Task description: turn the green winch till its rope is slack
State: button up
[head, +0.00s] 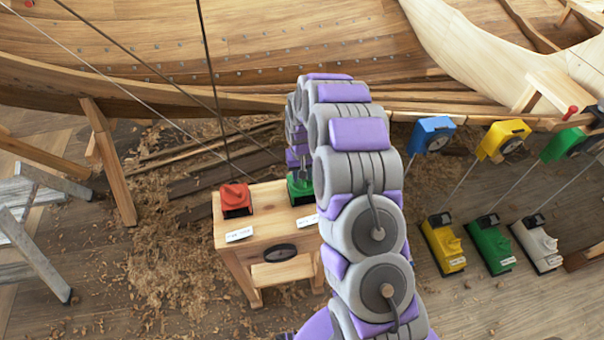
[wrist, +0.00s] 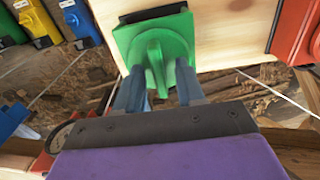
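A green winch (head: 299,190) sits on a small wooden bench, partly hidden behind my arm in the head view. In the wrist view the green winch (wrist: 158,48) shows a square body with a raised ridge-like handle. My gripper (wrist: 160,82) is at this handle, one grey-blue finger on each side. The fingers stand apart with the handle between them, and small gaps seem to show. Straight lines run down toward the bench in the head view. Which one is the green winch's rope, and whether it is taut, I cannot tell.
A red winch (head: 236,198) stands left of the green one on the bench (head: 262,222). Yellow (head: 444,246), green (head: 490,248) and white (head: 536,246) units stand on the floor at right. A wooden hull (head: 240,50) spans the back. A metal ladder (head: 30,235) is at left.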

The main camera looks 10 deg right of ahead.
notch_tip(320, 180, up, 17)
jog(key=p, duration=0.2)
jog(key=shift+r, duration=0.15)
dwell(0.3)
